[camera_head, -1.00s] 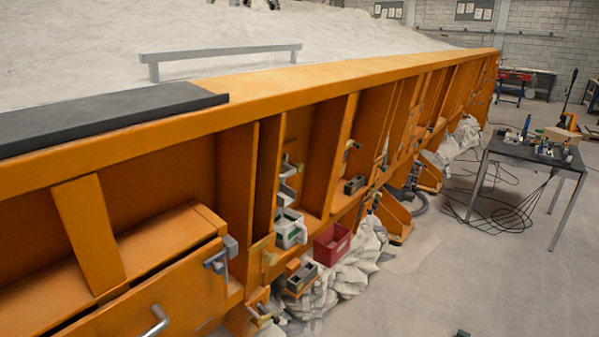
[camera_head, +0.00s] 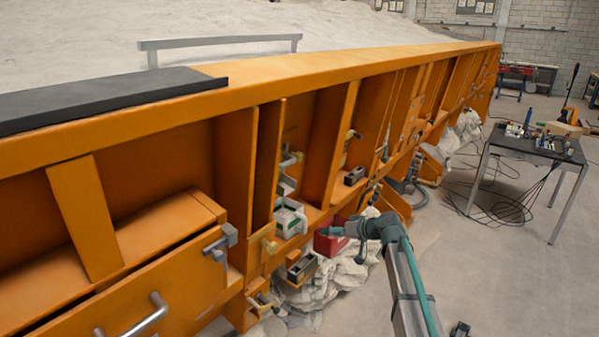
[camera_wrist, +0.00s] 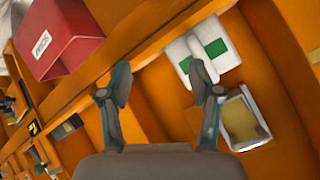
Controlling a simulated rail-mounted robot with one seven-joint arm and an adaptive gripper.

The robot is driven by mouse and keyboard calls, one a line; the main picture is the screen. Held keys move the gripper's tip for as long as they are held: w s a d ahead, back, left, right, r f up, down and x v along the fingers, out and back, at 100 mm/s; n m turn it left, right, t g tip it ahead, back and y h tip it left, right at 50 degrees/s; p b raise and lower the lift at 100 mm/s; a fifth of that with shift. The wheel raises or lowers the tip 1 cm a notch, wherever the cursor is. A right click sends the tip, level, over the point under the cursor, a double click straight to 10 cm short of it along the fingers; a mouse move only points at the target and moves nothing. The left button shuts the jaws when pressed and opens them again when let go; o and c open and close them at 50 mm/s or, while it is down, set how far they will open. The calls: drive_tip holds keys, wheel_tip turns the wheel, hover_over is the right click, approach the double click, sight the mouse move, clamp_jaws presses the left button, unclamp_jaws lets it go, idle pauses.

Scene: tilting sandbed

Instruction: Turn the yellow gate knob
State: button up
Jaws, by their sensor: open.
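I cannot make out the knob clearly in the wrist view.
The red bin (camera_head: 327,242) and a white-green box (camera_head: 289,218) sit along the orange wall. They also show in the wrist view, the bin (camera_wrist: 62,45) and the box (camera_wrist: 205,52), near an open tray (camera_wrist: 244,120).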

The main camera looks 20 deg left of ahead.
sight(301, 159)
drive_tip(key=shift+w+a+r+n+t+y, duration=0.35)
drive_tip(key=shift+w+a+r+n+y, duration=0.8)
drive_tip(key=shift+r, duration=2.3)
drive_tip(key=shift+w+a+r+n+t+y, duration=0.3)
drive_tip(key=shift+w+a+r+n+y, duration=0.85)
drive_tip(key=shift+r, duration=2.25)
drive_tip(key=shift+w+a+r+n+t+y, duration=0.6)
drive_tip(key=shift+w+r, duration=1)
drive_tip(key=shift+r, duration=1.85)
drive_tip(key=shift+g, duration=0.25)
drive_tip(key=p+x, duration=0.3)
drive_tip(key=x, duration=0.6)
drive_tip(key=shift+f, duration=0.1)
drive_tip(key=shift+w+a+f+p, duration=0.15)
drive_tip(key=shift+a+p, duration=0.15)
drive_tip(key=shift+a, duration=0.4)
drive_tip(key=c, duration=1.1)
drive_tip(key=shift+c, duration=0.2)
